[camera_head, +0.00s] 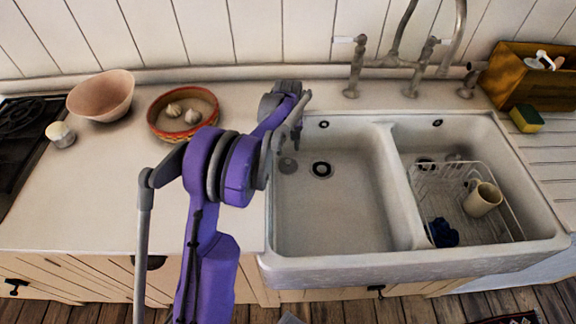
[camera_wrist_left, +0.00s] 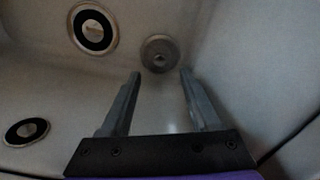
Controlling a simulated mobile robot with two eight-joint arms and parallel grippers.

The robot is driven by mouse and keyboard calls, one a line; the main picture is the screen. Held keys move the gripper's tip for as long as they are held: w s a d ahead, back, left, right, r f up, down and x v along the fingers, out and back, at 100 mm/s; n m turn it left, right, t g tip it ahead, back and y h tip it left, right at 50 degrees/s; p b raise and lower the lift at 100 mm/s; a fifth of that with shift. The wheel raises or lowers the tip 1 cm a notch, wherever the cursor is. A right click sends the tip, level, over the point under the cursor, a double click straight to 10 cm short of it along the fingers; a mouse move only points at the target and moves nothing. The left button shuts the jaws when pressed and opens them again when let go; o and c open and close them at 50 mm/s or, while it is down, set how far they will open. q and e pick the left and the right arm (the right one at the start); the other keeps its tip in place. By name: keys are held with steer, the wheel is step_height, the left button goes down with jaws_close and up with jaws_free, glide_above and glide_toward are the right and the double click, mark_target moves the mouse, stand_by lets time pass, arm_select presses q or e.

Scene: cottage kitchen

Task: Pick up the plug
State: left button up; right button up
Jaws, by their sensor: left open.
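The plug (camera_head: 288,165) is a small grey disc with a raised centre, lying in the left basin of the white double sink (camera_head: 330,267), left of the drain. In the left wrist view the plug (camera_wrist_left: 160,53) shows just beyond and between the two fingertips. My left gripper (camera_head: 296,138) hangs over the basin's left side, fingers down, above the plug. In the left wrist view the gripper (camera_wrist_left: 160,76) is open, with nothing between its fingers. My right gripper is not in view.
The drain (camera_head: 321,170) is a dark ring beside the plug. The basin's left wall is close to my gripper. The right basin holds a wire rack (camera_head: 455,180) with a mug (camera_head: 482,199). Taps (camera_head: 354,68) stand behind. A bowl with garlic (camera_head: 165,133) sits left on the counter.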

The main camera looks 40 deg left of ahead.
mark_target(288, 160)
arm_select(q)
step_height(288, 160, down, 6)
steer(key=shift+r, duration=0.1)
stand_by(0.4)
jaws_close()
